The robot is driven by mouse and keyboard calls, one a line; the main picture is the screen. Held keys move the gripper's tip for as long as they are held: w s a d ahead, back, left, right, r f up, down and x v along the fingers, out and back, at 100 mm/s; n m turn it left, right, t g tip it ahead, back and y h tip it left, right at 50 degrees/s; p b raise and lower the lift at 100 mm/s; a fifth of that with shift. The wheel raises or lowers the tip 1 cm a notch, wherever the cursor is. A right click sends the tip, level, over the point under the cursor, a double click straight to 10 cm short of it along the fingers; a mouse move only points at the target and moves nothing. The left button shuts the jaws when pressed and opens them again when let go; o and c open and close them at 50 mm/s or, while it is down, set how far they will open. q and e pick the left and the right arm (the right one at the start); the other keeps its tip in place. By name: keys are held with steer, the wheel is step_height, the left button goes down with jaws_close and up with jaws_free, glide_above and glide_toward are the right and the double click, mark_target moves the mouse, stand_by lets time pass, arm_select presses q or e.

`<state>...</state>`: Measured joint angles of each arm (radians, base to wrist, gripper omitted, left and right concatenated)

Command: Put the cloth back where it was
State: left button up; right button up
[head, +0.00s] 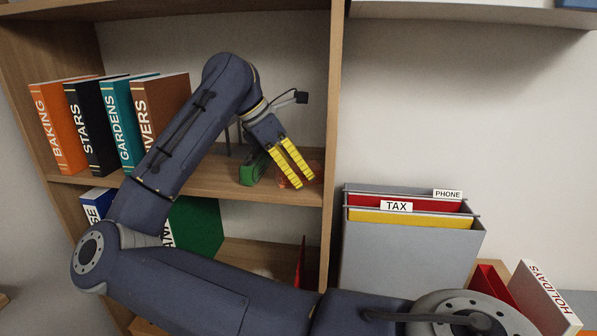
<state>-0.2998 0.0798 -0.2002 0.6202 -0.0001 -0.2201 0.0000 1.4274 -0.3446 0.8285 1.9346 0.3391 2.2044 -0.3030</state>
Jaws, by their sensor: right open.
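My right gripper (303,181), with yellow fingers, is open and points down over the front of the wooden shelf (220,181), near its right side wall. A reddish-orange thing (284,180), perhaps the cloth, shows on the shelf behind and between the fingers. The fingers hide much of it, and I cannot tell whether they touch it. My left gripper is out of view.
Upright books, with an orange one (58,125) at the far left, stand on this shelf. Below is a green book (197,228). A grey file box (408,258) with TAX and PHONE tabs stands right of the shelf unit, and a HOLIDAYS binder (543,299) at lower right.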

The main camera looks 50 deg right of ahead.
steer(key=shift+v, duration=3.5)
